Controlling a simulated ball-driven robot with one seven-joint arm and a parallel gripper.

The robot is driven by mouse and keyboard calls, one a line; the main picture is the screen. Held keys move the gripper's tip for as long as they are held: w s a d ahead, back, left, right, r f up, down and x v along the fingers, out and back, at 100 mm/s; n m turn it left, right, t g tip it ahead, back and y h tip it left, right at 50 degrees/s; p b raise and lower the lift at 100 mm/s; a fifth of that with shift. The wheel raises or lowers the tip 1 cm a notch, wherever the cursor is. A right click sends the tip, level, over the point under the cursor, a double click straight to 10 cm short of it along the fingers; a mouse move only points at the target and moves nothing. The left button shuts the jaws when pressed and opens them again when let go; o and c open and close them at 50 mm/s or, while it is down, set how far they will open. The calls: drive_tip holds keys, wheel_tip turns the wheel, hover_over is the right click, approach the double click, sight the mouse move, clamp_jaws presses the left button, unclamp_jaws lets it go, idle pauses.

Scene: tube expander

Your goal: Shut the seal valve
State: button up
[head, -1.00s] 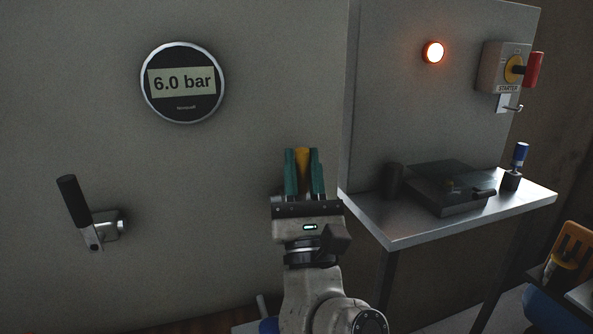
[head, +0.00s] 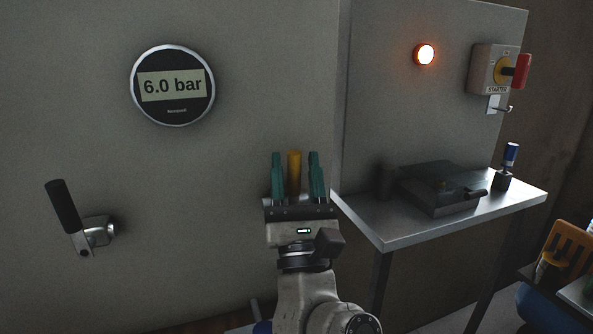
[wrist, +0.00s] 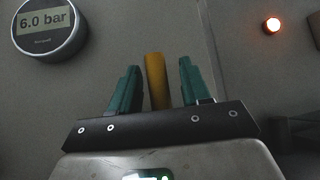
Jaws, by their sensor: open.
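A yellow handle (head: 294,172) stands upright in front of the wall, between the two fingers of my gripper (head: 295,176). The green fingers are apart, with a gap on each side of the handle. In the wrist view the yellow handle (wrist: 156,80) also stands between the open fingers (wrist: 153,88). My gripper hides its base and mount. A black-handled lever (head: 70,218) on a metal wall mount is at the left, tilted up and left. No label shows which of the two is the seal valve.
A round gauge (head: 172,114) reads 6.0 bar. An orange lamp (head: 425,54) is lit near a starter switch (head: 497,70) with a red handle. A metal shelf (head: 400,238) at the right holds a dark device (head: 440,190) and a blue-capped item (head: 508,165).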

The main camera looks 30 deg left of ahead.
drive_tip(key=b+v, duration=0.4)
drive_tip(key=v, duration=0.6)
drive_tip(key=shift+s+d+f, duration=0.15)
drive_tip(key=shift+d+f, duration=0.05)
drive_tip(key=shift+f, duration=0.05)
